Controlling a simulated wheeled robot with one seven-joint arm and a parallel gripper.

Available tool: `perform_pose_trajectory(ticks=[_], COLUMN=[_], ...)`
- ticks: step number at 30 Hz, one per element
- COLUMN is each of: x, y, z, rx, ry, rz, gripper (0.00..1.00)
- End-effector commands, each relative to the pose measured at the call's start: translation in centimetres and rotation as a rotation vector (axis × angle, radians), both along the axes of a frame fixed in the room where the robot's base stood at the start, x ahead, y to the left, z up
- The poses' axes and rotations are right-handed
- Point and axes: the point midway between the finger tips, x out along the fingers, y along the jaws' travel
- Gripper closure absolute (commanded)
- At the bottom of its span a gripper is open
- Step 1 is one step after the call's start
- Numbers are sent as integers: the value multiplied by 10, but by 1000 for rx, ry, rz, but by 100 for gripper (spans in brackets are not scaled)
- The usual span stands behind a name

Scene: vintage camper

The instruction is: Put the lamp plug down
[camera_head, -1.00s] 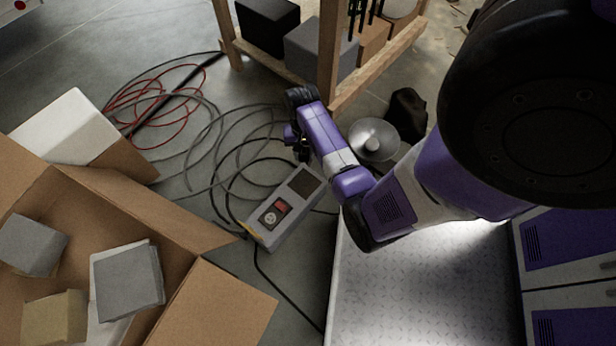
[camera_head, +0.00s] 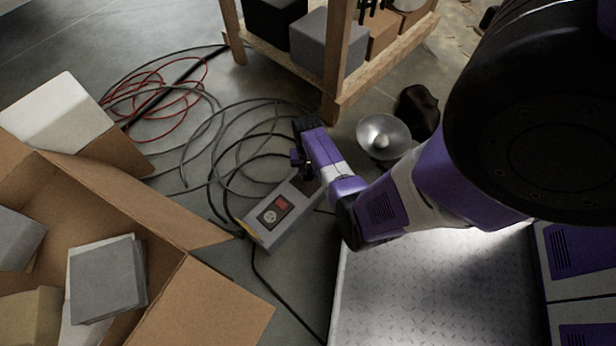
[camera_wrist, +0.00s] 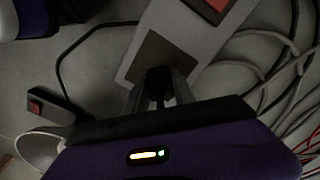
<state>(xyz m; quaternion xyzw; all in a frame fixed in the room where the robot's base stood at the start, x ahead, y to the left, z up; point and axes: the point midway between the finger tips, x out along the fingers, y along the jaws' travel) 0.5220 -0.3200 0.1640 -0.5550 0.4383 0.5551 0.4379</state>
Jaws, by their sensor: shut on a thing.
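My gripper (camera_head: 303,172) is low over the far end of a grey power box (camera_head: 284,232) on the floor. In the wrist view my gripper (camera_wrist: 158,98) is shut on the black lamp plug (camera_wrist: 159,82), which shows between the fingers. The plug is in front of the dark panel (camera_wrist: 172,56) on the box; I cannot tell whether it touches. The box's red switch (camera_head: 283,204) and socket (camera_head: 269,216) face up at its near end. The lamp's round metal shade (camera_head: 375,128) lies on the floor right of my gripper.
Grey cables (camera_head: 205,145) and a red cable (camera_head: 140,97) lie coiled behind the box. An open cardboard box (camera_head: 215,305) stands left, a wooden shelf (camera_head: 338,75) behind. A small box with a red button (camera_wrist: 52,106) lies on the floor in the wrist view.

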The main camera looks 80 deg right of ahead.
Motion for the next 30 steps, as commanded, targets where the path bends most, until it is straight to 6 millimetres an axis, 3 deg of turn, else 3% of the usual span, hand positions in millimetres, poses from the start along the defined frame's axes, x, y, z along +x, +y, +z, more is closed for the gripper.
perform_pose_trajectory(ticks=[1, 3, 28, 29, 30], x=[0, 0, 0, 0, 0], y=[0, 0, 0, 0, 0], z=[-14, -20, -31, -31, -31], rx=[1, 0, -1, 0, 0], ry=[0, 0, -1, -1, -1], rz=[-1, 0, 1, 1, 1], gripper=[100, 100, 100, 64, 56])
